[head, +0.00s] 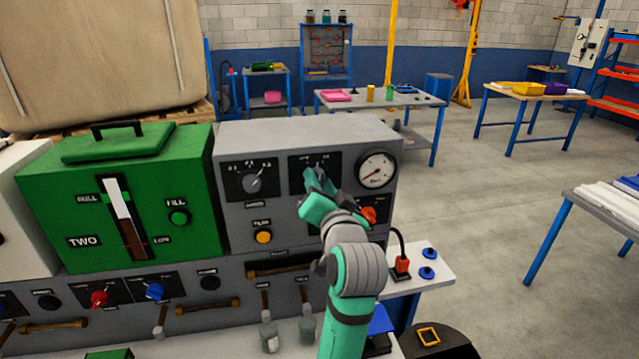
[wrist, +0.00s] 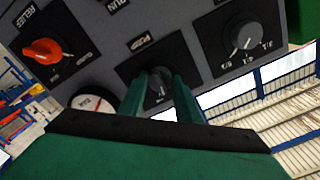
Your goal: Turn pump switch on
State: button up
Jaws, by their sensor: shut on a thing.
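The pump switch (wrist: 159,88) is a dark knob on a black plate, in the middle of the wrist view; a label that seems to read PUMP sits beside the plate. My gripper (wrist: 158,78) has its two green fingers on either side of the knob, shut on it. A small light mark shows on the knob, but I cannot tell which setting it points to. In the head view my gripper (head: 317,178) reaches the middle black plate (head: 301,164) of the grey control box and hides most of the knob.
On the grey box (head: 310,131), a grey selector knob (head: 253,183) is left of my gripper and a pressure gauge (head: 377,170) right. An orange-red knob (head: 369,214) is close beside my wrist. A yellow button (head: 264,236) is below left. A green box (head: 127,190) stands left.

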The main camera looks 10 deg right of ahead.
jog(key=shift+m, duration=2.3)
jog(key=o, duration=1.1)
jog(key=shift+c, duration=0.2)
jog(key=s, duration=1)
jog(key=shift+s, duration=0.35)
jog(key=shift+s, duration=0.1)
